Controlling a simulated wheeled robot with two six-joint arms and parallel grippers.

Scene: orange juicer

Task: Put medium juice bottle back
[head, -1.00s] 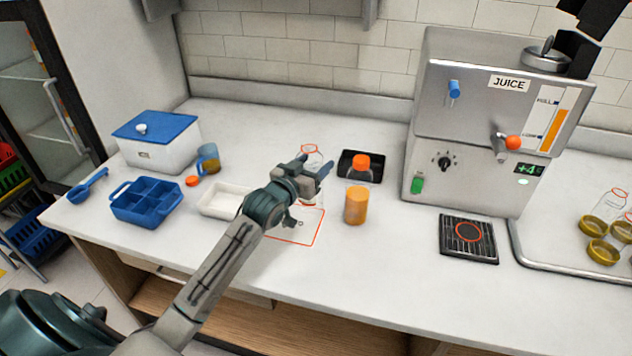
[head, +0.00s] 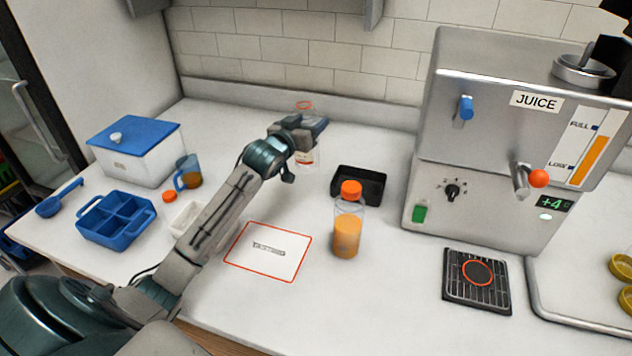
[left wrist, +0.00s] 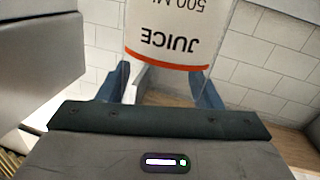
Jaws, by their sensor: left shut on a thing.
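A clear bottle (head: 306,157) with a white label and a red-ringed neck stands upright in my left gripper (head: 316,128), near the back of the counter. In the left wrist view the bottle (left wrist: 180,30) fills the space between the two blue fingers, its label reading JUICE 500 ML upside down. My left gripper is shut on this bottle. I cannot tell whether its base touches the counter. A second bottle (head: 347,235) with orange juice and an orange cap stands upright on the counter, in front of the black tray (head: 375,203). My right gripper is not in view.
The juice machine (head: 500,140) stands at the right, with a black drip grate (head: 477,292) before it. A blue divided tray (head: 117,220), a blue-lidded box (head: 135,160) and a brown-filled jug (head: 188,172) stand left.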

